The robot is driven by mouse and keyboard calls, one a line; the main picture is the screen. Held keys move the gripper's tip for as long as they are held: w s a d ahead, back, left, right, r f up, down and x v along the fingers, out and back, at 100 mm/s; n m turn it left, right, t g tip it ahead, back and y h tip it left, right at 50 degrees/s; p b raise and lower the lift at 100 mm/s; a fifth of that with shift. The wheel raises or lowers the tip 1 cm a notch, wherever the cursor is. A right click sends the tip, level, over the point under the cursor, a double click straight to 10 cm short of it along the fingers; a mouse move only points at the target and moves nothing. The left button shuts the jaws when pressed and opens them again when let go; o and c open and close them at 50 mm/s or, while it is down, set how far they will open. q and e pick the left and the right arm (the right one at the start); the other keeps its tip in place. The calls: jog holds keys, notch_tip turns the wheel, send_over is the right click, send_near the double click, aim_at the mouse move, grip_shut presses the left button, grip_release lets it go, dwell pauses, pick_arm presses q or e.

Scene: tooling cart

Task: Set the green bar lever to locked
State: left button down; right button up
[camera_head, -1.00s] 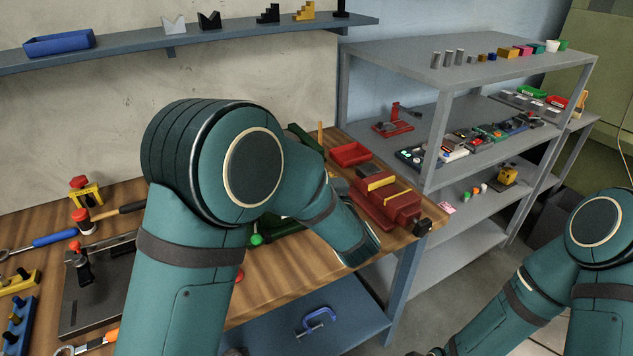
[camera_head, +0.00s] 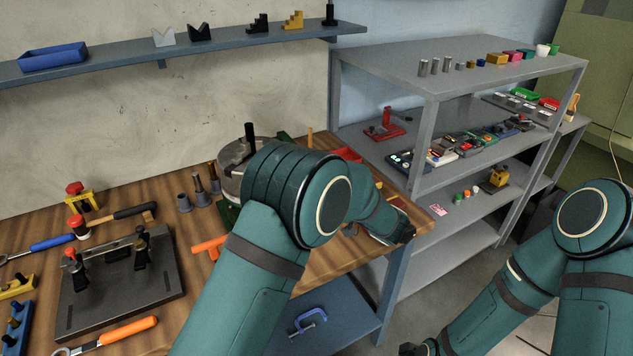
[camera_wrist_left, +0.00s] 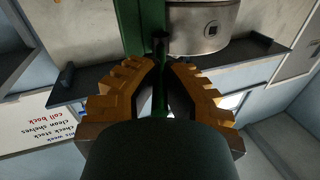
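In the left wrist view a dark green upright part (camera_wrist_left: 141,28) stands just beyond my left gripper (camera_wrist_left: 163,66). A thin dark stem with a rounded end (camera_wrist_left: 160,42) lies in line with the gap between the fingers; I cannot tell whether it is the green bar lever or whether the fingers touch it. The yellow fingers are apart. A round silver body (camera_wrist_left: 203,24) is beside the green part. In the head view my left arm hides that gripper and any lever there. My right gripper (camera_head: 414,350) is barely visible at the bottom edge.
On the wooden bench (camera_head: 200,285) are a round grey device (camera_head: 232,182) with a black post, a dark clamp plate (camera_head: 120,298), an orange T-handle (camera_head: 209,246) and hand tools. A grey shelf rack (camera_head: 420,120) stands right of the bench. A wall shelf (camera_head: 120,68) runs above.

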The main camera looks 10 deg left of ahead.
pick_arm(q)
jog(key=shift+w+r+n+g, duration=0.2)
jog(key=shift+r+n+g, duration=0.1)
jog(key=shift+g, duration=0.1)
jog(key=c, duration=1)
grip_release()
jog(key=shift+f, duration=0.15)
jog(key=shift+d, duration=0.15)
jog(key=v, duration=1.2)
jog(key=shift+f, duration=0.25)
jog(key=shift+w, duration=0.1)
